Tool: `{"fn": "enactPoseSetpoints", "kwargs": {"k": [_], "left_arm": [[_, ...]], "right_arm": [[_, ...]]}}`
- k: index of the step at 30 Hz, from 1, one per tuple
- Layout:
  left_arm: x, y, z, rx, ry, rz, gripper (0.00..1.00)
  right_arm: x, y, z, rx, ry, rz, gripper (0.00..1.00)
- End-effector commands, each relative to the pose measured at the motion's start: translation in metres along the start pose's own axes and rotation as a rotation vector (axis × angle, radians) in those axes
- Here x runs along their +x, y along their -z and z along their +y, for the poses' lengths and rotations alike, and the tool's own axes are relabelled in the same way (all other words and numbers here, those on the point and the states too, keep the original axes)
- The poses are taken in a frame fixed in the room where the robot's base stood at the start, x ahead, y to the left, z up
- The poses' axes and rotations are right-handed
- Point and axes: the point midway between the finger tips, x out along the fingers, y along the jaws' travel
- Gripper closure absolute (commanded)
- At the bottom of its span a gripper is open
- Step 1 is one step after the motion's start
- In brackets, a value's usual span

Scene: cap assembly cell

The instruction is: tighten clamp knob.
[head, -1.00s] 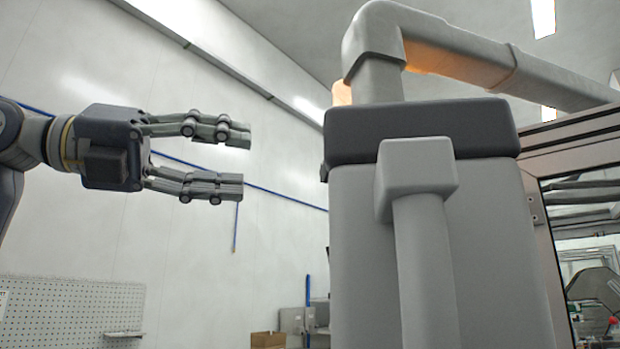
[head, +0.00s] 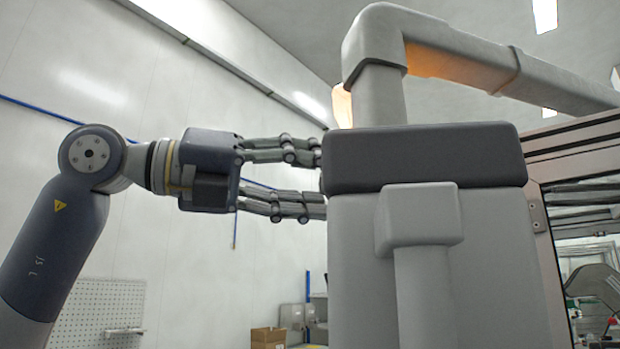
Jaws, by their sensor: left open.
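My left gripper (head: 320,181) reaches in from the left. Its two fingers are spread apart, one above the other, with their tips at the left side of a grey machine housing (head: 360,270) with a dark top band (head: 430,158). A small dark part (head: 322,183) shows at the housing's left edge, between the fingertips. It may be the clamp knob, but most of it is hidden and I cannot tell its shape. I cannot tell whether the fingers touch it. My right gripper is not in view.
A thick grey pipe (head: 375,95) rises from the housing and runs right. A framed glass enclosure (head: 585,230) stands at the right. A pegboard (head: 100,310) and a cardboard box (head: 267,337) are low at the left. The space left of the housing is otherwise clear.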

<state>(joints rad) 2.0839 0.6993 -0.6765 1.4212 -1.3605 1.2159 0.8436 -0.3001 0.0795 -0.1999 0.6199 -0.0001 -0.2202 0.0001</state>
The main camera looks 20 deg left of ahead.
Motion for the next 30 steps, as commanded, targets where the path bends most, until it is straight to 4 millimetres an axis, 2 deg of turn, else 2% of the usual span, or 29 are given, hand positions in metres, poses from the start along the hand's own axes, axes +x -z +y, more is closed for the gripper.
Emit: {"fn": "enactPoseSetpoints", "kwargs": {"k": [1,7,24,25,26,27,28,30], "left_arm": [[0.0000,0.0001,0.0000,0.000,0.000,0.000,0.53],[-0.0002,0.0001,0.0001,0.000,0.000,0.000,0.97],[0.0000,0.0003,0.0004,0.096,0.000,0.001,0.97],[0.0000,0.0003,0.0004,0.095,-0.001,0.001,0.97],[0.0000,0.0004,0.0004,0.095,-0.001,0.001,0.71],[0.0000,0.0004,0.0004,0.095,-0.001,0.001,0.62],[0.0000,0.0003,0.0004,0.095,-0.001,0.001,0.56],[-0.0001,0.0002,0.0003,0.095,0.000,0.001,0.53]], "right_arm": [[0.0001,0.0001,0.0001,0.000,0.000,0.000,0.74],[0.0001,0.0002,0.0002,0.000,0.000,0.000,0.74],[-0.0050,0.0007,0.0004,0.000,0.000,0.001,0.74],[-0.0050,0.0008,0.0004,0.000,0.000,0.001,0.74],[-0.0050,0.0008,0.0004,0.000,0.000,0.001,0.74],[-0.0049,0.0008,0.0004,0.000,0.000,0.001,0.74],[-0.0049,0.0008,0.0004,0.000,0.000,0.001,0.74],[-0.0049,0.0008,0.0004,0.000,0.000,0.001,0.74]]}}
